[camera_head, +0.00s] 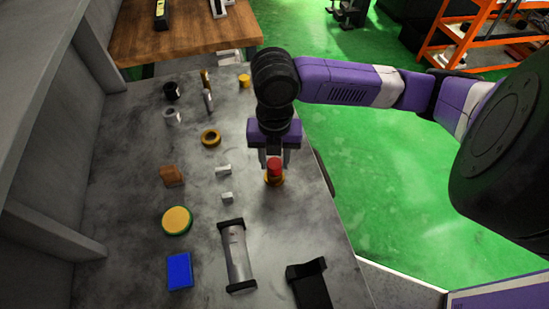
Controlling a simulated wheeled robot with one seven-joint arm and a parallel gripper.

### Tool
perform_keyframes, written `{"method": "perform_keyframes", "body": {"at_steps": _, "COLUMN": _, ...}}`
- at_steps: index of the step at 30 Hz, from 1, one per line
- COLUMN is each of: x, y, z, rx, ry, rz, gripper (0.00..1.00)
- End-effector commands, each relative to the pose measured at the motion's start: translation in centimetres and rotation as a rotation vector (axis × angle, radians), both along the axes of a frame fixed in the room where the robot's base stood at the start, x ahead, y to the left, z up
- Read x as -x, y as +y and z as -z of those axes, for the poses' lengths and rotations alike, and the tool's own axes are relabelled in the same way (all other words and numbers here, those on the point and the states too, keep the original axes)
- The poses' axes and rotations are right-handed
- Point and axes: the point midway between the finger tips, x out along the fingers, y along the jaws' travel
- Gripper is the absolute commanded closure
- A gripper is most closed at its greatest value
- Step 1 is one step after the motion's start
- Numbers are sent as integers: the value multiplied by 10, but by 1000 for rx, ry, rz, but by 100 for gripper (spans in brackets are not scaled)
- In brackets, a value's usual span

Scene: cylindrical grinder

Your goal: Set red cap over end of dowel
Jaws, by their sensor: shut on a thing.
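The red cap (275,164) is between the two fingers of my gripper (274,160), which points down over the right part of the grey bench. The gripper is shut on the cap.
Small white parts (223,170) lie left of my gripper. A grey cylinder with black ends (236,255) and a black block (310,285) lie in front. A yellow-green disc (177,221), blue block (180,271), brown block (172,176) and brass ring (211,138) are further left.

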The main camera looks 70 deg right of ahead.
Motion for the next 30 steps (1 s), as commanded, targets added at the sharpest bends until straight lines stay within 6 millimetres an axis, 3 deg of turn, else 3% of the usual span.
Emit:
{"method": "perform_keyframes", "body": {"at_steps": 10, "x": 0, "y": 0, "z": 0, "rx": 0, "ry": 0, "rz": 0, "gripper": 100}}
{"method": "perform_keyframes", "body": {"at_steps": 11, "x": 0, "y": 0, "z": 0, "rx": 0, "ry": 0, "rz": 0, "gripper": 59}}
{"method": "perform_keyframes", "body": {"at_steps": 14, "x": 0, "y": 0, "z": 0, "rx": 0, "ry": 0, "rz": 0, "gripper": 39}}
{"method": "perform_keyframes", "body": {"at_steps": 25, "x": 0, "y": 0, "z": -3, "rx": 1, "ry": 0, "rz": 0, "gripper": 37}}
{"method": "perform_keyframes", "body": {"at_steps": 30, "x": -1, "y": 0, "z": -25, "rx": 2, "ry": -3, "rz": -3, "gripper": 37}}
